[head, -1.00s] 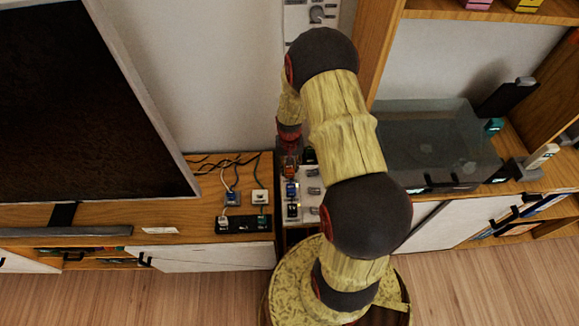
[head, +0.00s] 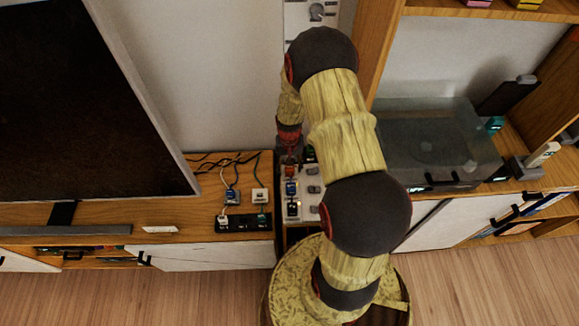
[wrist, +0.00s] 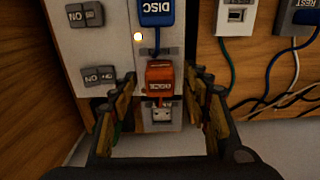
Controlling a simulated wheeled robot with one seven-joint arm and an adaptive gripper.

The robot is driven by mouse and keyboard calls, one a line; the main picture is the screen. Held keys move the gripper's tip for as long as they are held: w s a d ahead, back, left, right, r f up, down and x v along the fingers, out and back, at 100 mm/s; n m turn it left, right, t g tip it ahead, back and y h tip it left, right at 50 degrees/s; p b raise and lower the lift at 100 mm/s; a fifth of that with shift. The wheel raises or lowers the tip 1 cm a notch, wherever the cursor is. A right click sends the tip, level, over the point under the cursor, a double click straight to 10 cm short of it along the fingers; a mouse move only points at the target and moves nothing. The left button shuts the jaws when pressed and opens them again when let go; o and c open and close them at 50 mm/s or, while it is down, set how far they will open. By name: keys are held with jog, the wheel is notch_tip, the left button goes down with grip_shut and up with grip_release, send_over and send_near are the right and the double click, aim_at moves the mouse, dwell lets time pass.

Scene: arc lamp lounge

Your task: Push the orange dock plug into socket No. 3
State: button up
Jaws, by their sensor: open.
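The orange dock plug (wrist: 159,80) sits at the pale socket panel (wrist: 122,62), below a blue plug (wrist: 155,12) marked DISC. A small light socket plate (wrist: 161,113) shows just below the orange plug. I cannot tell how deep the plug sits, nor read a socket number. My gripper (wrist: 156,92) is open, with one finger on each side of the orange plug and gaps showing between. In the head view my gripper (head: 289,159) is small and dark above the panel, and the orange plug (head: 290,170) is partly hidden by it.
Grey rocker switches (wrist: 98,75) stand on the panel left of the plugs. A white plug (wrist: 236,15) and a dark plug (wrist: 298,15) with cables lie to the right in the wrist view. A wooden wall (wrist: 25,80) bounds the left. A turntable (head: 430,145) stands right of my arm.

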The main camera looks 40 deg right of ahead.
aim_at(289, 167)
notch_tip(289, 167, up, 12)
dwell(0.5)
dwell(0.4)
jog(key=s+a+r+n+t, duration=0.2)
jog(key=s+a+r, duration=0.3)
jog(key=r, duration=0.5)
jog(key=s+a+r+n+t, duration=0.1)
jog(key=s+a+r+n, duration=0.2)
jog(key=a+r, duration=0.6)
jog(key=s+a+r+n+t, duration=0.2)
jog(key=s+a+r, duration=0.5)
jog(key=r, duration=0.4)
jog(key=shift+s+a+r+t, duration=0.2)
jog(key=shift+a+r+t, duration=0.1)
jog(key=shift+a+r, duration=0.05)
jog(key=shift+d, duration=0.1)
